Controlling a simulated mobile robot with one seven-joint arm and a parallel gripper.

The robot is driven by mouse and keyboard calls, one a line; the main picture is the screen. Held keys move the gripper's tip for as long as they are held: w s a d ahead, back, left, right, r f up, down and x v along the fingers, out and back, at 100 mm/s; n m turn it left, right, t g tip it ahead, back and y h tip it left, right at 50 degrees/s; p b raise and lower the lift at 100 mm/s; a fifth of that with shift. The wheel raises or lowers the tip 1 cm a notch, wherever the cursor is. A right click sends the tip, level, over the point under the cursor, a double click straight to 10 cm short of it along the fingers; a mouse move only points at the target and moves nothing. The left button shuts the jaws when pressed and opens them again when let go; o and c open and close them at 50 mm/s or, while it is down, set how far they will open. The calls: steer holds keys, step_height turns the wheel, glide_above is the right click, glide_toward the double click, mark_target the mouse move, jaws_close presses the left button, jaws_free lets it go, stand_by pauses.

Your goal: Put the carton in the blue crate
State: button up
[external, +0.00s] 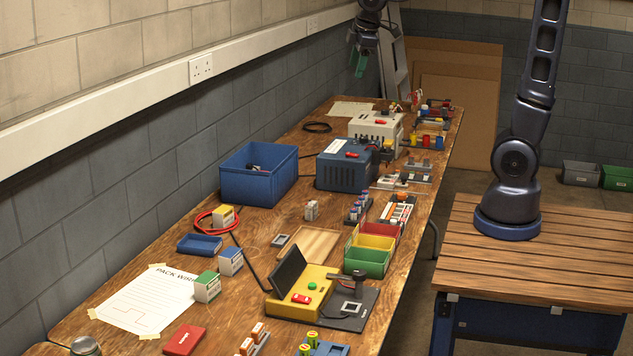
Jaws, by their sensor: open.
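The blue crate (234,186) stands on the workbench against the wall, open at the top, with some small dark and light items inside. Several small box-shaped cartons are on the bench: a green and white one (207,288), a blue and white one (230,262) and a yellow and white one (223,217) by a red cable. I cannot tell which one the task means. My gripper (358,64), with green fingers, is open and hangs high above the far part of the bench, to the right of the crate and well away from the cartons. Nothing shows between its fingers.
A dark blue power unit (342,170) stands right of the crate, and a pale unit (375,131) farther back. A yellow tester (302,291) with a raised dark lid, colored bins (367,262) and a blue tray (200,245) crowd the near bench. Bare wood shows in front of the crate.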

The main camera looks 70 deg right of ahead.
steer(key=s+a+f+m+y, duration=0.1)
steer(key=s+a+m, duration=0.1)
steer(key=s, duration=0.9)
steer(key=s+a+f+m+t+y, duration=0.1)
steer(key=s+a+f+m, duration=0.1)
steer(key=s, duration=0.9)
steer(key=shift+s+a+m+t, duration=0.15)
steer(key=shift+a+m+t, duration=0.25)
steer(key=shift+m, duration=0.5)
